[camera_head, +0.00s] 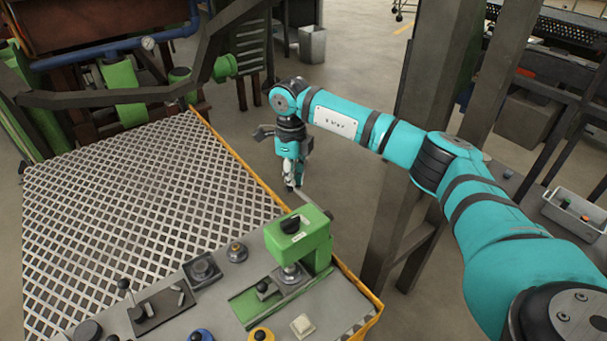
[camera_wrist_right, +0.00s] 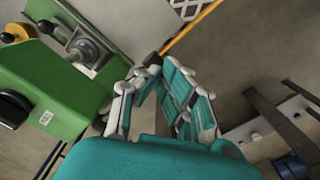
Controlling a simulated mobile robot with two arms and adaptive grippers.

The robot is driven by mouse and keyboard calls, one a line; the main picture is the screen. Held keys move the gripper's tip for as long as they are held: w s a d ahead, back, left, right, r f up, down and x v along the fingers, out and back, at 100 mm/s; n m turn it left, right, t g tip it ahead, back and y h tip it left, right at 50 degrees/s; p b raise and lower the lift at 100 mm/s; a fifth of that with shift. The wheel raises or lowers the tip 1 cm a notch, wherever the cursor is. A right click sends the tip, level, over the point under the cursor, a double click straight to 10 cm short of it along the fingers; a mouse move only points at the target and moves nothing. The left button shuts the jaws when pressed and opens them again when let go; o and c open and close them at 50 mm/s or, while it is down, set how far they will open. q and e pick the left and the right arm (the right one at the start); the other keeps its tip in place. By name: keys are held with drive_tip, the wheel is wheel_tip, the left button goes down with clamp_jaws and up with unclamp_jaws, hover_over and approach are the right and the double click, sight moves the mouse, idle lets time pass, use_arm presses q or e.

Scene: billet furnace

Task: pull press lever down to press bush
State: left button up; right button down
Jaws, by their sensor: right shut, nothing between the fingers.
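The green press (camera_head: 305,240) stands on the right end of the control panel, with a black knob on top. It also shows at the left of the right wrist view (camera_wrist_right: 35,85). A grey ram or bush (camera_head: 291,272) is under its head; I cannot tell which. I cannot clearly make out the lever; a short pale bar shows behind the head. My right gripper (camera_head: 293,184) points down beyond the press, apart from its head. In the wrist view its fingers (camera_wrist_right: 152,70) are together and empty. My left gripper is out of view.
The panel (camera_head: 225,275) carries several knobs, buttons and a small joystick. A metal grate table (camera_head: 130,210) with a yellow edge lies left of my right gripper. A dark steel post (camera_head: 405,160) stands behind my right arm. A grey bin (camera_head: 575,215) is at the far right.

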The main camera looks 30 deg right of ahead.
drive_tip(key=shift+s+f, duration=0.1)
drive_tip(key=shift+f, duration=0.35)
drive_tip(key=shift+r, duration=0.15)
wheel_tip(320, 180, up, 10)
drive_tip(key=p, duration=0.6)
idle(0.4)
wheel_tip(320, 180, up, 5)
drive_tip(key=p, duration=0.3)
idle(0.3)
drive_tip(key=shift+f, duration=0.2)
